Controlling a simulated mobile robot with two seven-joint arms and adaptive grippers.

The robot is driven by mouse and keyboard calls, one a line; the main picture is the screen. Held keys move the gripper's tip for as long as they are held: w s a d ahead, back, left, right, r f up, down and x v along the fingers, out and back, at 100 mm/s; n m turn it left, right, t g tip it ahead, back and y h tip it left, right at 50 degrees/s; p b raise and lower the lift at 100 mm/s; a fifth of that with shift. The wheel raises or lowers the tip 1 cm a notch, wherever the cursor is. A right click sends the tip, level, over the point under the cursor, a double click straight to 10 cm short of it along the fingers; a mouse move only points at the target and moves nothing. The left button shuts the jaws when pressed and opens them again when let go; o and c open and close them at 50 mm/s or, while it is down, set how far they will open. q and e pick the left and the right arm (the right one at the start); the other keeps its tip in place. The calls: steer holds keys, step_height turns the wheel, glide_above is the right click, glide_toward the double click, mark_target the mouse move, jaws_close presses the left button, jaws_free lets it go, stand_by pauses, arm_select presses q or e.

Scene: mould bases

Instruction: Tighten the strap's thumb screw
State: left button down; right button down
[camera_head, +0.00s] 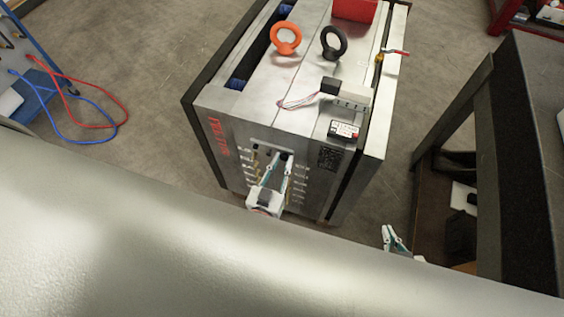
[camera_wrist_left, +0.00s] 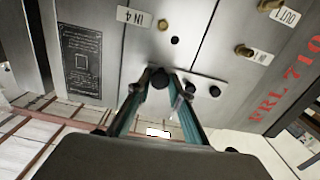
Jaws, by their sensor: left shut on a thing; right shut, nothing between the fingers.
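The strap (camera_head: 262,146) is a small metal plate across the seam on the front face of the steel mould base (camera_head: 235,120). In the left wrist view the strap (camera_wrist_left: 203,84) carries a dark screw head (camera_wrist_left: 214,91) to the right. My left gripper (camera_head: 276,163) is at the strap, its fingers pointing at the front face. In the wrist view its fingertips (camera_wrist_left: 158,82) are shut on a round black thumb screw (camera_wrist_left: 158,73). How far the screw is seated is hidden. My right gripper (camera_head: 392,236) is shut and empty at the lower right, away from the mould.
An orange eyebolt (camera_head: 286,40) and a black eyebolt (camera_head: 333,43) stand on top of the mould. Brass fittings (camera_wrist_left: 244,50) stick out of the front face. A dark bench (camera_head: 520,130) stands at the right. Red and blue hoses (camera_head: 105,137) lie on the floor at the left.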

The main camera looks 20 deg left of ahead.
arm_select(q)
steer(key=shift+s+f, duration=0.1)
steer(key=shift+f, duration=0.05)
steer(key=c, duration=2.1)
jaws_free()
steer(key=s, duration=1.2)
steer(key=shift+a, duration=0.2)
steer(key=a+m+g, duration=0.1)
steer(key=a+g, duration=0.1)
steer(key=a+m+g+h, duration=0.1)
steer(key=m+g, duration=0.1)
steer(key=a+r+m+g+h, duration=0.1)
steer(key=a+g, duration=0.1)
steer(key=g, duration=0.1)
steer(key=shift+s+a+m, duration=0.3)
steer(key=shift+a, duration=0.05)
